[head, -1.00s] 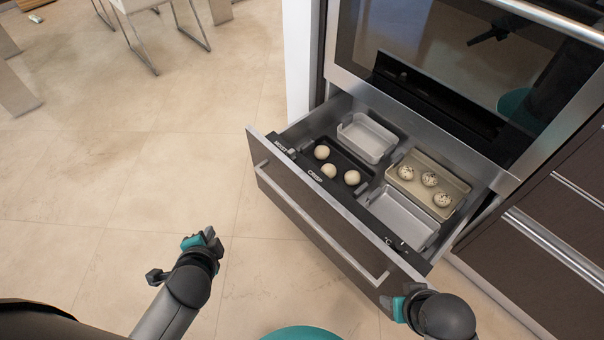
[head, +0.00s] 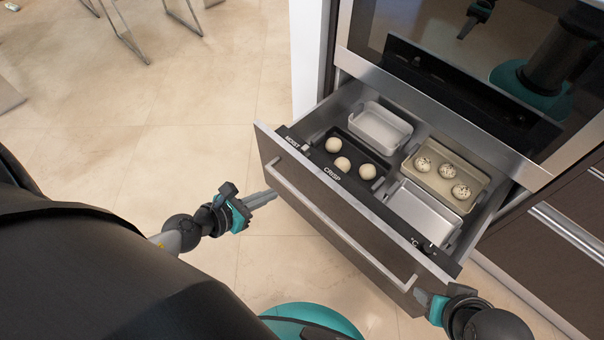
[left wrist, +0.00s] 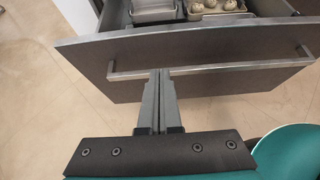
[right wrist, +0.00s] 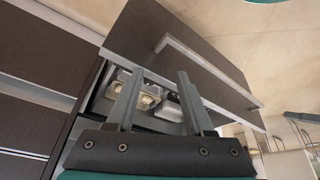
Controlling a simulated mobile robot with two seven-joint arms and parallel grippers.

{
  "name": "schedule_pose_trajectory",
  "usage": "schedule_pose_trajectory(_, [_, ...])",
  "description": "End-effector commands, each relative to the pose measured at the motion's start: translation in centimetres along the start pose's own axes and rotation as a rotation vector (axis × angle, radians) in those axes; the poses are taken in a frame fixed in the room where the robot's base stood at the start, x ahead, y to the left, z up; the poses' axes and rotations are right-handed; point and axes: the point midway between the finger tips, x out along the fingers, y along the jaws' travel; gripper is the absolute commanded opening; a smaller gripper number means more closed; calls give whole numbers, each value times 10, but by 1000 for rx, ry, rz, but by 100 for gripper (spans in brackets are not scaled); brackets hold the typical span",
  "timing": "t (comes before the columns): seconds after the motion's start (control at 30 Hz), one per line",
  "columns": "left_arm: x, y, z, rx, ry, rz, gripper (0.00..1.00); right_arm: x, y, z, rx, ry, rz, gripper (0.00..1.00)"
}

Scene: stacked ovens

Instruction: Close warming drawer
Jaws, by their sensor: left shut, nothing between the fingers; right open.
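The warming drawer (head: 335,212) is pulled out below the oven, with a dark front and a long silver handle (head: 325,230). It also shows in the left wrist view (left wrist: 215,78) and the right wrist view (right wrist: 150,28). My left gripper (head: 272,196) is shut and empty, just in front of the left part of the drawer front. In the left wrist view its fingertips (left wrist: 158,74) lie over the handle; I cannot tell whether they touch.
The drawer holds a black tray (head: 343,178) with pale balls, a beige tray (head: 466,178) with speckled balls, and two grey trays. The oven door (head: 440,50) is above. A white wall end (head: 308,60) stands left; tiled floor (head: 190,110) is open.

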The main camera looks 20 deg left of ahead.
Motion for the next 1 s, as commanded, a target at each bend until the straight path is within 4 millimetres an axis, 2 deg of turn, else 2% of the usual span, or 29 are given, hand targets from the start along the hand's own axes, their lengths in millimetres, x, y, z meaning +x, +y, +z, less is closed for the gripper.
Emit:
schedule_pose_trajectory(0.17, [32, 0, 1, -3, -5, 1, 0, -3, 0, 0, 1, 1, 1, 52])
schedule_pose_trajectory(0.33, [62, 0, 1, -5, -5, 2, 0, -22, 0, -6, -1, 35, 1, 52])
schedule_pose_trajectory(0.5, [89, 0, 5, -5, -5, 2, 0, -21, -6, -16, -8, 108, -16, 52])
schedule_pose_trajectory(0.7, [108, 0, 17, -5, -4, 2, 0, -20, -7, -18, -8, 116, -17, 52])
schedule_pose_trajectory(1.0, [115, 0, 21, -4, -1, 1, 0, -19, -8, -20, -9, 129, -21, 52])
